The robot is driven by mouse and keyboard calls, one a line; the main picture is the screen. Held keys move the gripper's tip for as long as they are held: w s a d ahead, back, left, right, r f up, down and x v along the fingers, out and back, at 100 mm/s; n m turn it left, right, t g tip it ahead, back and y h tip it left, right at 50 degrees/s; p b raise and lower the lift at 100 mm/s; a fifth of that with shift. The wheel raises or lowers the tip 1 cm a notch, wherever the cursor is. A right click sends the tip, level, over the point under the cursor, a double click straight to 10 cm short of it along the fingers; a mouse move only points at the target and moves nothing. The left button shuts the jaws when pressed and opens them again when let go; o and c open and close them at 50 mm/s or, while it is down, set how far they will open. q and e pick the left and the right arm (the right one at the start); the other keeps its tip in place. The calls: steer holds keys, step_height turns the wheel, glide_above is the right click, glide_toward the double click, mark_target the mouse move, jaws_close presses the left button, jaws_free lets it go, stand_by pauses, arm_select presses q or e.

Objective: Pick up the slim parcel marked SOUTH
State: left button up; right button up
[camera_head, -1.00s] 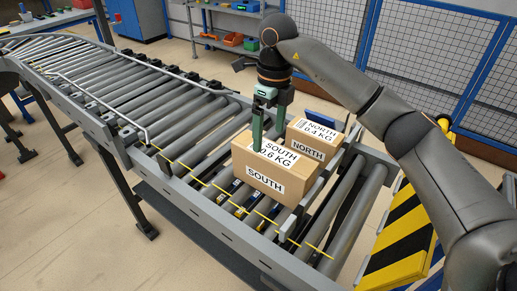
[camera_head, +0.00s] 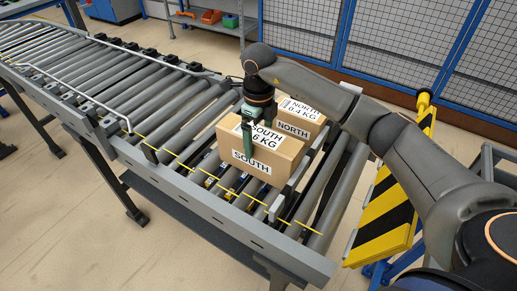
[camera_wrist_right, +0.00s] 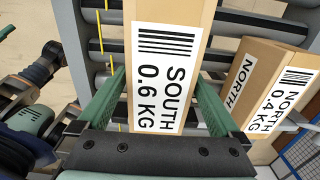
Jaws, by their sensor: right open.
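The cardboard parcel marked SOUTH, 0.6 KG (camera_head: 262,165) sits on the conveyor rollers, labelled on its top and front. My right gripper (camera_head: 262,130) is open and points down at its top. One finger shows in front of the top label, the other toward the far side. In the right wrist view the SOUTH parcel (camera_wrist_right: 164,60) lies between the two spread fingers of the gripper (camera_wrist_right: 160,100), with gaps visible beside it. Whether the fingers touch it I cannot tell. My left gripper is not in view.
A parcel marked NORTH, 0.4 KG (camera_head: 295,129) stands close behind the SOUTH parcel; it also shows in the right wrist view (camera_wrist_right: 248,85). The roller conveyor (camera_head: 175,105) extends to the upper left, clear of parcels. A yellow-black striped barrier (camera_head: 385,225) stands at the right.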

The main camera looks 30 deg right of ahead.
step_height(320, 180, down, 2)
steer(key=shift+f, duration=0.1)
steer(key=shift+w, duration=0.1)
jaws_close()
stand_by(0.8)
